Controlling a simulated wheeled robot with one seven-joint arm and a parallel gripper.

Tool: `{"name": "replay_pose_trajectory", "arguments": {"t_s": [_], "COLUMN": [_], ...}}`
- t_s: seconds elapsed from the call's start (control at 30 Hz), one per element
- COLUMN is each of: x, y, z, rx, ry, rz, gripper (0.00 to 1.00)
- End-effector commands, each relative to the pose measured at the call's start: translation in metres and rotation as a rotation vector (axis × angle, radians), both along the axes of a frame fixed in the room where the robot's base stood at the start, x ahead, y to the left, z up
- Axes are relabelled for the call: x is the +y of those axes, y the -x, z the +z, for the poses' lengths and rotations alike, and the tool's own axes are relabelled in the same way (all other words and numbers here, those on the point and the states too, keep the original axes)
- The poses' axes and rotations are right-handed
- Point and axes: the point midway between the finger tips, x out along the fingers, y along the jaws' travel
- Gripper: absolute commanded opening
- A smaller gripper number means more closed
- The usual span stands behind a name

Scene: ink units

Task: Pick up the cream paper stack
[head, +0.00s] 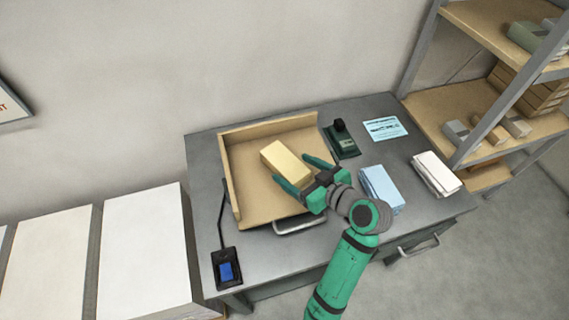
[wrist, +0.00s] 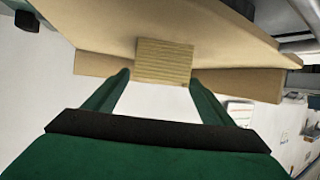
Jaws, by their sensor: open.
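The cream paper stack (head: 286,160) is a pale yellow block lying in the open wooden tray (head: 247,190) on the grey table. In the wrist view the stack (wrist: 165,62) shows its layered end, straight ahead and framed between my fingertips. My gripper (head: 303,171) is open and empty, with its two green fingers pointing at the near right end of the stack. In the wrist view its fingertips (wrist: 158,80) are on either side of the stack's end. I cannot tell whether a finger touches the stack.
A blue stack (head: 381,187) and a white stack (head: 436,173) lie to the right on the table (head: 300,259). A dark green device (head: 342,141) and a light blue card (head: 385,129) are behind. A black device with a blue screen (head: 227,270) stands front left. Shelves (head: 490,105) rise at right.

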Motion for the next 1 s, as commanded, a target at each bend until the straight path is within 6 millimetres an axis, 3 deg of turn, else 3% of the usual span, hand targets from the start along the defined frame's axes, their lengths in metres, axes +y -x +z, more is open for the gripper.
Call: {"name": "replay_pose_trajectory", "arguments": {"t_s": [0.43, 0.77, 0.87, 1.0], "x": [0.029, 0.033, 0.033, 0.033], "y": [-0.034, -0.040, -0.040, -0.039], "z": [-0.018, -0.021, -0.021, -0.021], "rx": [0.000, 0.000, 0.000, 0.000], "ry": [0.000, 0.000, 0.000, 0.000], "rz": [0.003, 0.001, 0.001, 0.001], "gripper": [0.77, 0.77, 0.57, 0.24]}}
